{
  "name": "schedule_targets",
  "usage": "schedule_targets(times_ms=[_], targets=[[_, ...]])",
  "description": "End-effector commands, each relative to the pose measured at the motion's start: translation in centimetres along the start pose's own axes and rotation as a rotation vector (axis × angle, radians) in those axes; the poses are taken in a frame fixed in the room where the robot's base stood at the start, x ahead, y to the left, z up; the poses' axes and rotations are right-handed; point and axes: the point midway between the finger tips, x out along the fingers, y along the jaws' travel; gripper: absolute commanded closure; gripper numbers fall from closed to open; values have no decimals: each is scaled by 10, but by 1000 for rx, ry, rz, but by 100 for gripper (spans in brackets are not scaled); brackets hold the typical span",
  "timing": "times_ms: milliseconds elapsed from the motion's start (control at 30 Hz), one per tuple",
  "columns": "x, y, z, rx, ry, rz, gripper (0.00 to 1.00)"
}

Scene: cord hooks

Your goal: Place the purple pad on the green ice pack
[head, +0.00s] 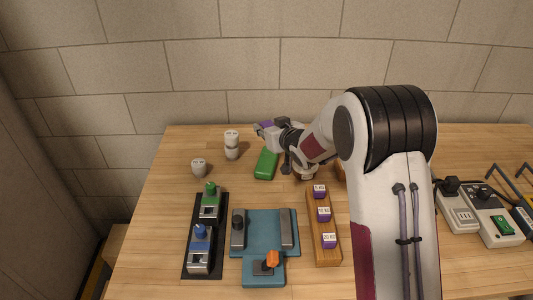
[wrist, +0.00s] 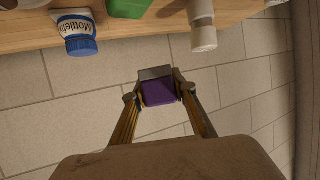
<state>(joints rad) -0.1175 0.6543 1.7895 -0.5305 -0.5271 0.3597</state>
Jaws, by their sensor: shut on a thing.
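My gripper (head: 262,129) is shut on the purple pad (wrist: 159,92), which sits between the two fingertips (wrist: 157,88) in the wrist view. In the head view a little purple of the pad (head: 266,126) shows at the gripper's tip, up above the back part of the table. The green ice pack (head: 266,163) lies on the table below the gripper, and the two are apart. The ice pack also shows at the top edge of the wrist view (wrist: 130,8), partly cut off. Its top looks bare in the head view.
A blue-capped bottle (wrist: 78,36) shows in the wrist view. In front are a black tray (head: 190,235), a teal fixture (head: 264,228) and a wooden block with purple-sided weights (head: 324,245).

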Motion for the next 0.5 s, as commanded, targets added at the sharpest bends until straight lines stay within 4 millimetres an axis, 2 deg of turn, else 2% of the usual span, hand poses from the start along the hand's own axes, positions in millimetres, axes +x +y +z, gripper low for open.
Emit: schedule_targets(times_ms=[300, 500], targets=[[16, 0, 40, 2, -2, 0, 95], [20, 0, 48, 1, 0, 0, 95]])
